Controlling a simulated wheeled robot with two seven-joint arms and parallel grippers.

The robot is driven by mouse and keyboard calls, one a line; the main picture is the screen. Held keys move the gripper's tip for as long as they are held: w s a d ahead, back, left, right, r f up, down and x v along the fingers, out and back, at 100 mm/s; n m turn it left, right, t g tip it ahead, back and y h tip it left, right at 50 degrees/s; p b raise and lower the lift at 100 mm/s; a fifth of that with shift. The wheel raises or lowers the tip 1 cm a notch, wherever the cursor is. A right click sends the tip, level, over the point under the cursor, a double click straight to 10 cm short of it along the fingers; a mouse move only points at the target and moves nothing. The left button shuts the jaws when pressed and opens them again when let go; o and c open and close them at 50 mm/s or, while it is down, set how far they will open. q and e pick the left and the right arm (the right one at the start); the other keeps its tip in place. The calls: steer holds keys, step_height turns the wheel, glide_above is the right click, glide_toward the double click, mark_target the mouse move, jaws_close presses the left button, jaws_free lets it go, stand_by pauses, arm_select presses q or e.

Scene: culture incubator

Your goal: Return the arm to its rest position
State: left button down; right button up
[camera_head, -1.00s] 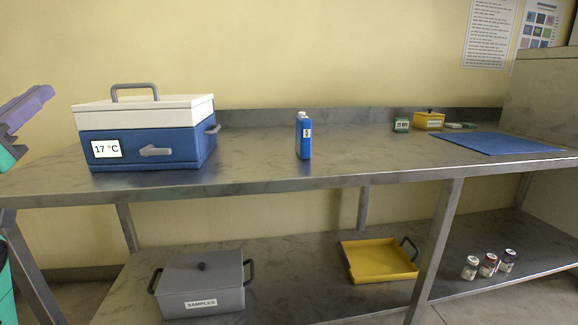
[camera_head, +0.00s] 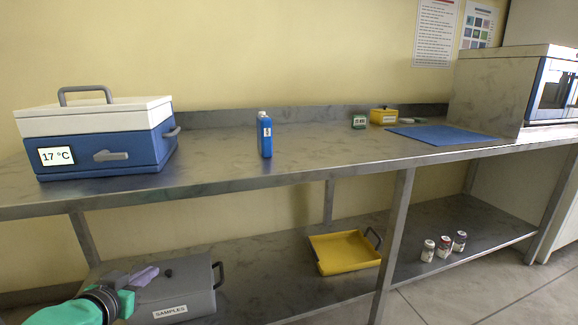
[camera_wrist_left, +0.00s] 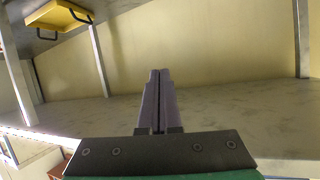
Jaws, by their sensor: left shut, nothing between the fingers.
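My left gripper (camera_head: 143,278) comes in at the lower left of the head view, in front of the grey SAMPLES box on the lower shelf. Its two purple fingers are closed together with nothing between them, as the left wrist view (camera_wrist_left: 158,75) also shows. I cannot tell whether the fingers touch the box. My right gripper is in neither view.
The grey SAMPLES box (camera_head: 190,292), a yellow tray (camera_head: 346,268) and three small jars (camera_head: 443,246) stand on the lower shelf. The upper counter holds a blue-and-white cooler (camera_head: 95,140), a blue bottle (camera_head: 265,136) and a blue mat (camera_head: 440,135). Counter between bottle and mat is clear.

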arm_select(q)
steer(key=s+d+f+m+g+h, duration=0.15)
steer(key=s+d+f, duration=0.3)
steer(key=f, duration=0.45)
steer(key=s+d+f+g+h, duration=0.1)
steer(key=s+d+f+g, duration=0.3)
steer(key=f, duration=0.6)
steer(key=s+d+f+g+h+p, duration=0.1)
steer(key=s+d+f+g, duration=0.2)
steer(key=s+d+f, duration=0.65)
steer(key=s+a+g+y+p, duration=0.1)
steer(key=s+a+g+p, duration=0.1)
steer(key=s+a+p, duration=0.4)
steer(key=s+a+g+y+p, duration=0.2)
steer(key=s+a+p, duration=0.5)
steer(key=s+p, duration=0.7)
steer(key=p, duration=1)
steer(key=shift+s+f+p, duration=0.15)
steer(key=shift+s+p, duration=0.1)
steer(key=shift+p, duration=0.05)
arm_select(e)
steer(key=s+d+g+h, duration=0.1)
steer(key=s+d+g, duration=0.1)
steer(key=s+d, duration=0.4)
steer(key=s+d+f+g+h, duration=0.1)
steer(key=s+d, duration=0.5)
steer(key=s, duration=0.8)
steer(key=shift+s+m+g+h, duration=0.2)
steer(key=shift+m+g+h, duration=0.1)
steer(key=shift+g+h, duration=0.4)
